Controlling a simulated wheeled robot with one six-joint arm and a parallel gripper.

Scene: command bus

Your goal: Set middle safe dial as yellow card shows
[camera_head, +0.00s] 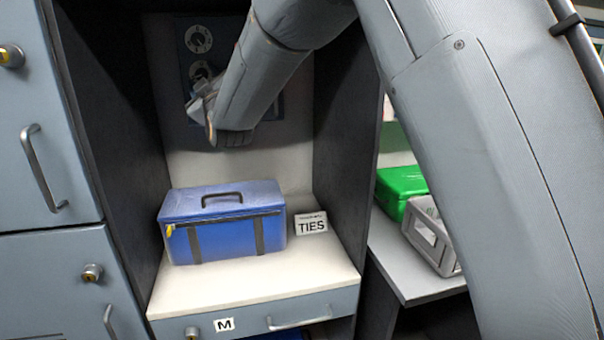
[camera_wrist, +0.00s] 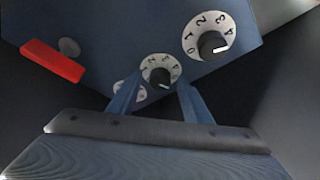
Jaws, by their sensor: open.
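A nearer dial (camera_wrist: 214,40) is at the right, and a third (camera_wrist: 130,90) is partly hidden by a finger. My gripper (camera_wrist: 158,92) is open and empty, its fingers to either side of the middle dial in the picture; contact is unclear. No yellow card shows.
A red handle (camera_wrist: 52,60) is on the safe front. A blue case (camera_head: 225,225) and a TIES sign (camera_head: 311,224) stand on the white shelf (camera_head: 240,287) below my arm. Dark niche walls (camera_head: 347,140) flank it. A green case (camera_head: 400,188) lies on the right counter.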

